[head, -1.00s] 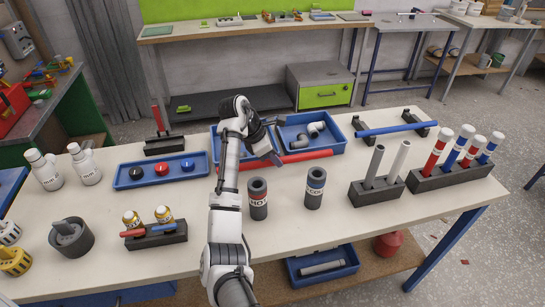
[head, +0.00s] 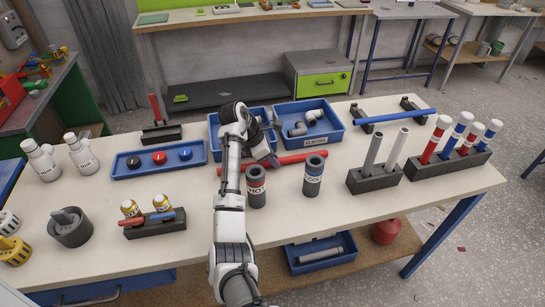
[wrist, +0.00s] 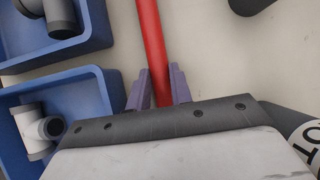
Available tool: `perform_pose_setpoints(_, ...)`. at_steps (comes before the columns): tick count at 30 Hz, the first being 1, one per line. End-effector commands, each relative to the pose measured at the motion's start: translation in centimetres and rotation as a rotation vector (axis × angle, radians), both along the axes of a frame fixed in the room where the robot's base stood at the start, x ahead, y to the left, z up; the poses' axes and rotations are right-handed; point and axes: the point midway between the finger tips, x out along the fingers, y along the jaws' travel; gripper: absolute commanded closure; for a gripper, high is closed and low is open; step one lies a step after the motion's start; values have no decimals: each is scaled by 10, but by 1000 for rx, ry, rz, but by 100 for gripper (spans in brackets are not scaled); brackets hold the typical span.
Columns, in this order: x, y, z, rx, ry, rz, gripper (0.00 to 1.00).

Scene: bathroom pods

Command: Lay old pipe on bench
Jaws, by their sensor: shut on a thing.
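A long red pipe (head: 295,158) extends across the bench (head: 400,205) behind the two dark cylinders marked HOT and COLD. My gripper (head: 273,161) is over the pipe's middle part, with its fingers pointing down. In the wrist view the purple fingers (wrist: 158,85) stand on both sides of the red pipe (wrist: 152,40) and are shut on it. The pipe is at or just above the bench top; I cannot tell if it touches. My arm hides part of the pipe's left half.
The HOT cylinder (head: 256,188) and COLD cylinder (head: 313,176) stand close in front. Blue bins (head: 337,134) with grey fittings lie just behind. A blue pipe (head: 395,117) rests on two dark supports at back right. Dark racks (head: 375,182) hold upright pipes at right.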

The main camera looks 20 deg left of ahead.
Motion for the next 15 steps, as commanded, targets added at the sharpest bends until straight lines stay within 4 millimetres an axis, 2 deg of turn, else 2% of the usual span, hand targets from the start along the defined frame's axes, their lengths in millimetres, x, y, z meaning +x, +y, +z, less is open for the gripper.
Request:
perform_pose_setpoints(6, 0, 0, 0, 0, 0, 0, 100)
perform_pose_setpoints(7, 0, 0, 0, 0, 0, 0, 78)
perform_pose_setpoints(12, 0, 0, 0, 0, 0, 0, 55)
perform_pose_setpoints(15, 0, 0, 0, 0, 0, 0, 53)
